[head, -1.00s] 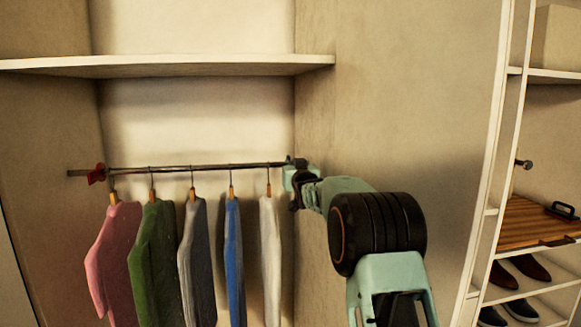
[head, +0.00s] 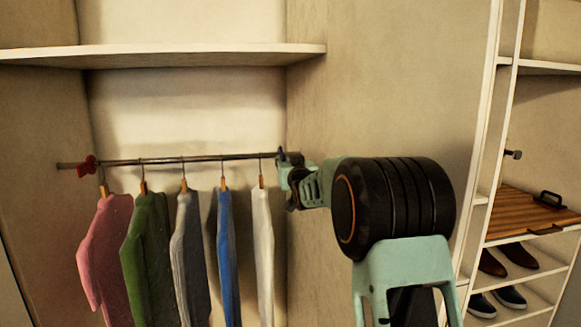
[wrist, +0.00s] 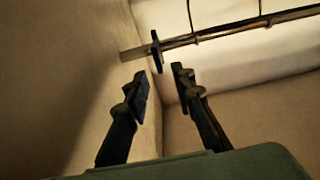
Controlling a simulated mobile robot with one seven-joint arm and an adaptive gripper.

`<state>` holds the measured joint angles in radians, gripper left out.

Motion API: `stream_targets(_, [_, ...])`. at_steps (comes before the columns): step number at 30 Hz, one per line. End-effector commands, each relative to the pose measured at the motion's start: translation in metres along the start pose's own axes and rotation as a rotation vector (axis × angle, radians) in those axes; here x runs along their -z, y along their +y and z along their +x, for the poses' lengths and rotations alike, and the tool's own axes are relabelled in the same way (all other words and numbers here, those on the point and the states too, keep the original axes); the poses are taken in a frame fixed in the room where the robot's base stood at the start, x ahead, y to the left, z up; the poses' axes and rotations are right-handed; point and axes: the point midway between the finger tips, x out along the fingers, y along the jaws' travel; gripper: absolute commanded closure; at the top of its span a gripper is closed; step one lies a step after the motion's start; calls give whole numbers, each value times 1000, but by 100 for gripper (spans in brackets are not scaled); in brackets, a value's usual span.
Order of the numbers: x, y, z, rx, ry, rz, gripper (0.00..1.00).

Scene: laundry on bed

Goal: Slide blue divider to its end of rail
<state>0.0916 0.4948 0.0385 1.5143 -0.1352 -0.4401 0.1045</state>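A clothes rail (head: 205,158) runs across the closet. A dark divider (wrist: 157,50) stands on the rail near its wall-side end in the wrist view; its blue colour cannot be made out in this shadow. A dark piece (head: 281,156) at the rail's right end in the head view may be the same divider. My gripper (wrist: 159,78) is open, with its two fingers apart below the divider and nothing visible between the tips. In the head view, my gripper (head: 284,172) is at the rail's right end, and its fingers are hard to see.
A red divider (head: 87,166) sits near the rail's left end. Several garments hang between, from a pink one (head: 103,250) to a white one (head: 263,240) nearest my gripper. A shelf (head: 170,56) is above; the closet's side wall (head: 385,100) is close on the right.

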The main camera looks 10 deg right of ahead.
Motion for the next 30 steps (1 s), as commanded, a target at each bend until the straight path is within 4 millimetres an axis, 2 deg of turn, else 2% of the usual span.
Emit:
stream_targets(6, [1,0,-33,-1,1,-1,77])
stream_targets(12, [0,0,-52,0,0,-1,77])
stream_targets(24, [0,0,-58,0,0,0,77])
stream_targets(30, [2,4,-63,-17,-8,25,98])
